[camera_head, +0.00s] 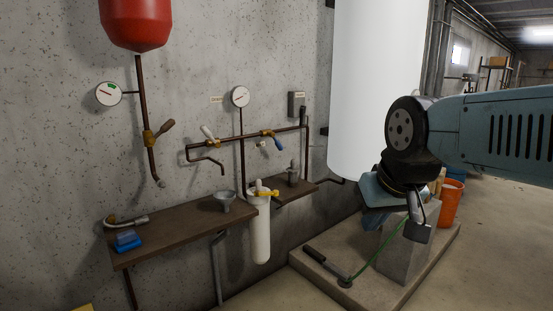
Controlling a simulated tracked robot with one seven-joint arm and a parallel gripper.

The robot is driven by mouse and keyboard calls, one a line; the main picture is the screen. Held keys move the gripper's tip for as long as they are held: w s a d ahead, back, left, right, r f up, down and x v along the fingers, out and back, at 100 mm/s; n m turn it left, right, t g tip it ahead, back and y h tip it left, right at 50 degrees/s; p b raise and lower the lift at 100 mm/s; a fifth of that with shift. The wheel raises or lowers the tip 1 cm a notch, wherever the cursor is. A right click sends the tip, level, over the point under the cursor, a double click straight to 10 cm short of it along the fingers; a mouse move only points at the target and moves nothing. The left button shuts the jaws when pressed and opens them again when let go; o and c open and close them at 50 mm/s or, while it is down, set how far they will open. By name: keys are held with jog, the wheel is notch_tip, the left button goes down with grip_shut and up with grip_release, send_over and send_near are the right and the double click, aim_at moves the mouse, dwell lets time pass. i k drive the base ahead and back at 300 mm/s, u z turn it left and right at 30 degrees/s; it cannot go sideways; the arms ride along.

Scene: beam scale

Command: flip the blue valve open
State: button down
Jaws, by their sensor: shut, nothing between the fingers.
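The blue valve handle (279,144) sits on a brass valve body (267,133) on the brown horizontal pipe (232,140) along the wall. The handle slants down to the right from the body. My gripper (417,231) is at the right, pointing down, well to the right of the valve and nearer to me. It is shut and holds nothing. It hangs in front of a concrete block and does not touch the valve. No part of the valve handle is hidden by my arm.
A white-handled valve (207,133) is on the same pipe, and a round gauge (240,97) stands above it. A wooden shelf (175,228) with a funnel (225,201) is below. An orange bucket (450,204) is behind.

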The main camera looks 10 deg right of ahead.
aim_at(271, 134)
jog(key=k, duration=0.45)
jog(key=u, duration=0.35)
jog(key=i, duration=2.1)
jog(key=z, duration=0.5)
